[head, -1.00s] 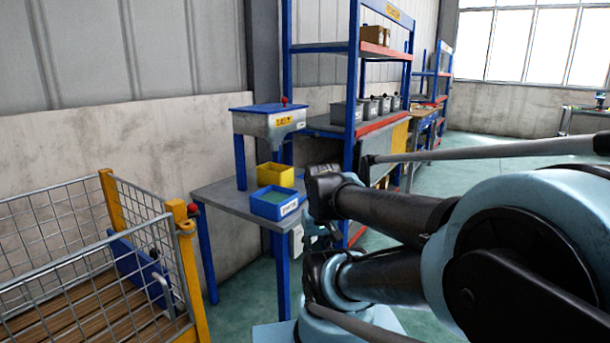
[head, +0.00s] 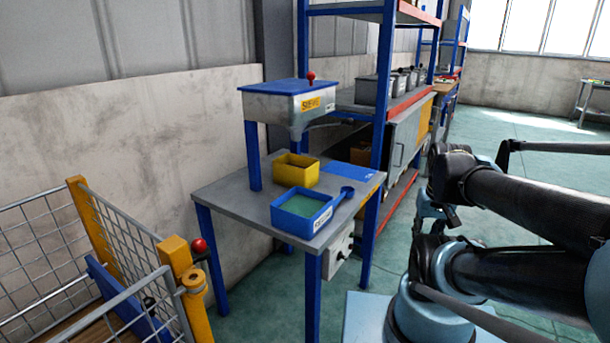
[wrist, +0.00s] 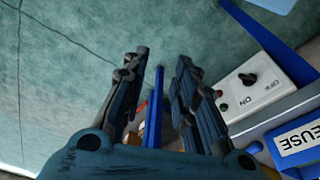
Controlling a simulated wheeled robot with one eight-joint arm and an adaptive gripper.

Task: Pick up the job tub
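Two open tubs stand on a grey table with blue legs in the head view; I cannot tell by name which is the job tub. The yellow tub (head: 298,171) looks empty and stands upright under the sieve unit. The blue tub (head: 302,210) is in front of it, with a green inside and a white label. Its label also shows at the lower right of the wrist view (wrist: 302,138). My gripper (wrist: 162,62) is open, with nothing between its fingers. It is near the table's front edge. In the head view I cannot make the fingers out.
The table (head: 228,200) carries a grey hopper (head: 290,102) with a blue lid above the tubs, and a blue scoop (head: 340,198). A switch box (wrist: 250,88) hangs under the table edge. A wire cage (head: 125,245) stands left; shelving (head: 385,70) stands behind.

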